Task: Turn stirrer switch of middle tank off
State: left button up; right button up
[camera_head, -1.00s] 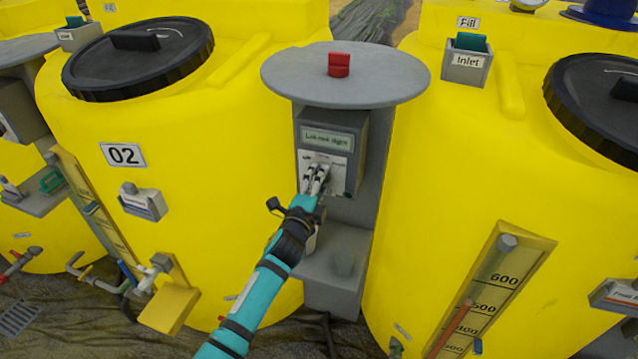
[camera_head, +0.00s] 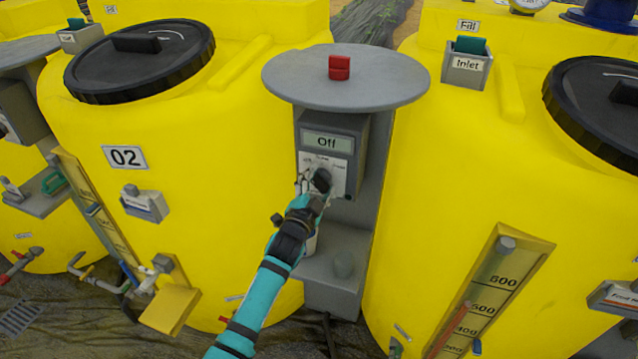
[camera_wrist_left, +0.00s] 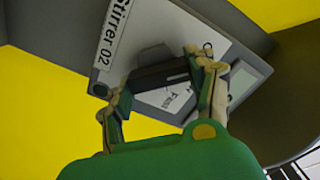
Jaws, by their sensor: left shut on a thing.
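The stirrer switch is a grey box (camera_head: 360,140) on the post beside tank 02 (camera_head: 240,150); its display (camera_head: 326,142) reads "Off". Below the display is a white dial plate with a black rotary knob (camera_head: 321,180). In the left wrist view the "Stirrer 02" label (camera_wrist_left: 118,32) and the knob's dark bar (camera_wrist_left: 160,76) show. My left gripper (camera_head: 312,188) is at the knob, its two fingers at either end of the bar, shut on it. The knob's far side is partly hidden. My right gripper is not in view.
A grey round top with a red button (camera_head: 339,67) sits above the box. A grey shelf (camera_head: 325,278) juts out below it. Yellow tanks stand close on both sides; the right one carries a level gauge (camera_head: 490,290).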

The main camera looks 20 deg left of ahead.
pick_arm(q)
jog(key=shift+f, duration=0.25)
jog(key=o, duration=1.2)
jog(key=shift+r, duration=0.15)
jog(key=shift+s, duration=0.55)
jog(key=s, duration=1.1)
jog(key=shift+a, duration=0.2)
